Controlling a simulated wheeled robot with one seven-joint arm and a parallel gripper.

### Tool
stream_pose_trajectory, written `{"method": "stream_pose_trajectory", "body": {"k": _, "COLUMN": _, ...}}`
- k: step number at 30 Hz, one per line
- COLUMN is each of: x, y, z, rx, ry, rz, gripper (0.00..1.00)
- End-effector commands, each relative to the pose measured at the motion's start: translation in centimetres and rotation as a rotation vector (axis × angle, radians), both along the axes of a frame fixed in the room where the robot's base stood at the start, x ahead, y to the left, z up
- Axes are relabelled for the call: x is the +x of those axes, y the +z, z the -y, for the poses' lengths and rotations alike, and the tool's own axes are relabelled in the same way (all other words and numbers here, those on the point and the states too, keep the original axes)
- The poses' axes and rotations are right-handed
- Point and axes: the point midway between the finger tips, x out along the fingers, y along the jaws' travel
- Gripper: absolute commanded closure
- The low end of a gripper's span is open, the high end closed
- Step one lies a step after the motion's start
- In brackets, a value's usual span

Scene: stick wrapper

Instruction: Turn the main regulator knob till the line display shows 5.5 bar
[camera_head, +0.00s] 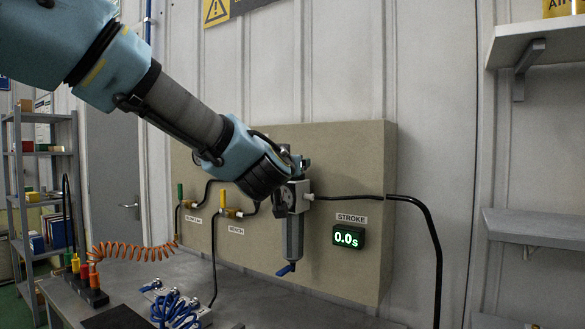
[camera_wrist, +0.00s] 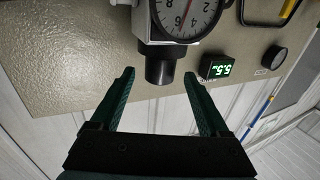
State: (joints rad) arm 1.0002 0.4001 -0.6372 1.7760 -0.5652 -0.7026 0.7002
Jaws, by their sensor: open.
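The black main regulator knob (camera_wrist: 160,66) juts from the regulator body, beside the white-faced gauge (camera_wrist: 190,14) with a red needle. My gripper (camera_wrist: 158,76) is open. Its two green fingertips show on either side of the knob's outer end, with a visible gap on each side. The line display (camera_wrist: 219,67) is lit green and appears upside down in the wrist view, reading 5.5. In the head view my wrist hides the knob, and my gripper (camera_head: 293,165) is at the top of the regulator, its fingers mostly hidden; the filter bowl (camera_head: 289,238) hangs below.
A STROKE display (camera_head: 347,237) reading 0.0s sits on the beige panel (camera_head: 352,160) at right. A black hose (camera_head: 433,228) runs down beside it. Green and yellow valves stand left on the panel. A bench (camera_head: 260,300) with blue coiled tubing lies below.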

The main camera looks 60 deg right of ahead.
Motion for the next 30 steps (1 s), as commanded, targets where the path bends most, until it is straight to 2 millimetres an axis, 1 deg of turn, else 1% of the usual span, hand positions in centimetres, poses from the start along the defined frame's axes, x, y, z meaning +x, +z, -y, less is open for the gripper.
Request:
{"method": "stream_pose_trajectory", "body": {"k": 1, "x": -0.4, "y": -0.2, "z": -1.0, "rx": -0.002, "ry": 0.0, "rz": 0.004, "gripper": 0.21}}
{"method": "stream_pose_trajectory", "body": {"k": 6, "x": -1.4, "y": -0.2, "z": -3.9, "rx": -0.002, "ry": 0.0, "rz": 0.004, "gripper": 0.21}}
{"method": "stream_pose_trajectory", "body": {"k": 12, "x": -2.2, "y": -0.2, "z": -6.2, "rx": 0.0, "ry": 0.0, "rz": 0.002, "gripper": 0.21}}
{"method": "stream_pose_trajectory", "body": {"k": 18, "x": -2.5, "y": -0.1, "z": -7.0, "rx": 0.0, "ry": 0.0, "rz": 0.0, "gripper": 0.21}}
{"method": "stream_pose_trajectory", "body": {"k": 30, "x": -2.5, "y": -0.1, "z": -7.0, "rx": 0.0, "ry": 0.0, "rz": 0.0, "gripper": 0.21}}
